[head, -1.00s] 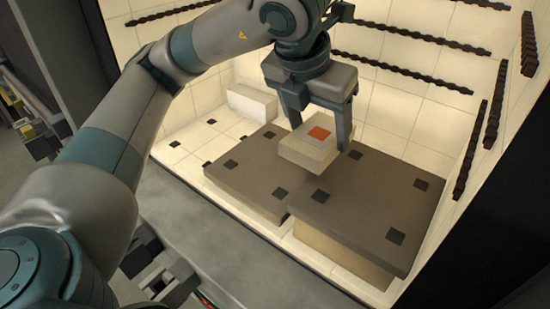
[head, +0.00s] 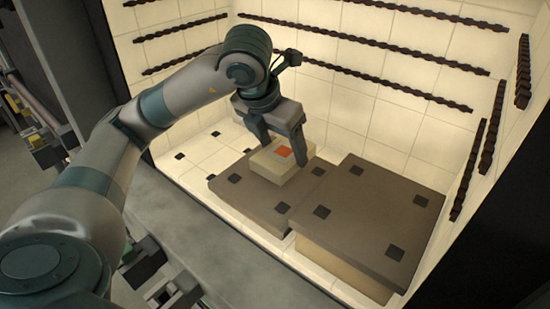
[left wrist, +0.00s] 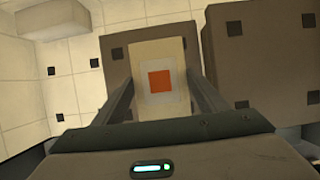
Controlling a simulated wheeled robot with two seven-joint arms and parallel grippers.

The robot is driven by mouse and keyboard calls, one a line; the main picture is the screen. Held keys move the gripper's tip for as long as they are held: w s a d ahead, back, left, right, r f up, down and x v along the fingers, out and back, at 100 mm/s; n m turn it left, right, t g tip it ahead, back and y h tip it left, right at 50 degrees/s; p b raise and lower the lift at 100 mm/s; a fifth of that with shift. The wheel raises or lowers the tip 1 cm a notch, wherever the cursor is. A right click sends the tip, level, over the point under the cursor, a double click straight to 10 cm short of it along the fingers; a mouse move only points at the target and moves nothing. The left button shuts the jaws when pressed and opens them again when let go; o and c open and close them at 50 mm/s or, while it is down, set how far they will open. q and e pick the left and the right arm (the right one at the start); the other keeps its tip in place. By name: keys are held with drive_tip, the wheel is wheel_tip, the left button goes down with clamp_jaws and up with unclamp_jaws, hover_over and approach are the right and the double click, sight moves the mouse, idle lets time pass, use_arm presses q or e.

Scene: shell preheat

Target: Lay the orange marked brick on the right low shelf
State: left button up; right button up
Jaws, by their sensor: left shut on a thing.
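The orange marked brick (head: 271,167) is a pale block with an orange square on top. My left gripper (head: 290,162) is shut on it, with a finger on each side, as the left wrist view (left wrist: 158,82) also shows. The brick is over the left brown slab (head: 238,192), toward its back. I cannot tell whether it touches the slab. The right brown slab (head: 370,215) stands higher, on a pale block (head: 340,265), and its top is bare apart from dark corner squares. My right gripper is not in view.
A plain pale block (left wrist: 52,20) stands on the tiled floor (left wrist: 25,75) left of the slabs. Dark twisted bars (head: 400,85) run along the tiled walls. A grey ledge (head: 200,240) edges the chamber's front.

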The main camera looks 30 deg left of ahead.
sight(274, 158)
use_arm(q)
drive_tip(key=shift+w+a+f, duration=0.15)
drive_tip(key=shift+a+f, duration=0.2)
drive_tip(key=shift+a, duration=0.2)
drive_tip(key=shift+w+a+f, duration=0.1)
drive_tip(key=shift+a+f, duration=0.2)
drive_tip(key=shift+a, duration=0.25)
drive_tip(key=shift+f+p, duration=0.1)
drive_tip(key=shift+p, duration=0.25)
drive_tip(key=shift+f+p, duration=0.75)
drive_tip(key=shift+f, duration=1.1)
